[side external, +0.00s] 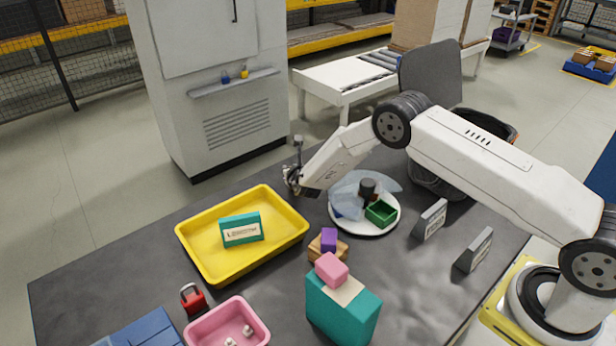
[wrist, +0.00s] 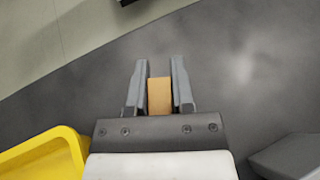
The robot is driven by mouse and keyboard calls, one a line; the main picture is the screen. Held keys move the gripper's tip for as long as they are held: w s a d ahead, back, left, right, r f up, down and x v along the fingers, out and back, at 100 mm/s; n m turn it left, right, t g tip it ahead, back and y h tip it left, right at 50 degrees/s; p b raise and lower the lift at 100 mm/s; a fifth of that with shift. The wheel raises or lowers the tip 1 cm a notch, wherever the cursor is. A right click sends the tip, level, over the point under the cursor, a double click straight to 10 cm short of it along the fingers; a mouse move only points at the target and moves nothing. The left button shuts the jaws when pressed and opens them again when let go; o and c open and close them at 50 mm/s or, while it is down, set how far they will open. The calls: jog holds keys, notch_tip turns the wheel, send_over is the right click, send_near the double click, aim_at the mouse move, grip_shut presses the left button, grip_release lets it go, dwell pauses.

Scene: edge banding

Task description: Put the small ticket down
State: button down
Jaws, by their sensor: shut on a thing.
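My gripper (wrist: 159,72) is shut on a small tan rectangular piece (wrist: 160,95), which I take to be the small ticket. The piece sits between the two grey fingers, and its flat tan face shows in the wrist view. In the side external view my gripper (side external: 293,180) is over the far edge of the dark table (side external: 130,240), beyond the yellow tray and left of the white plate. The held piece is too small to make out there. Its exact height above the table cannot be told.
The yellow tray (side external: 190,243) holds a teal labelled box (side external: 241,229). A white plate (side external: 366,234) carries a green box (side external: 381,212) and a clear cover. Stacked blocks (side external: 329,240), a teal bag-like box (side external: 342,310), a red padlock (side external: 193,298) and a pink bin (side external: 262,322) stand nearer.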

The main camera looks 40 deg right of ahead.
jog(key=shift+c, duration=2.4)
grip_release()
jog(key=shift+r, duration=0.15)
jog(key=shift+s+a+r, duration=0.1)
jog(key=shift+s, duration=0.1)
jog(key=v, duration=1.1)
jog(key=shift+s, duration=0.15)
jog(key=shift+a+r, duration=0.1)
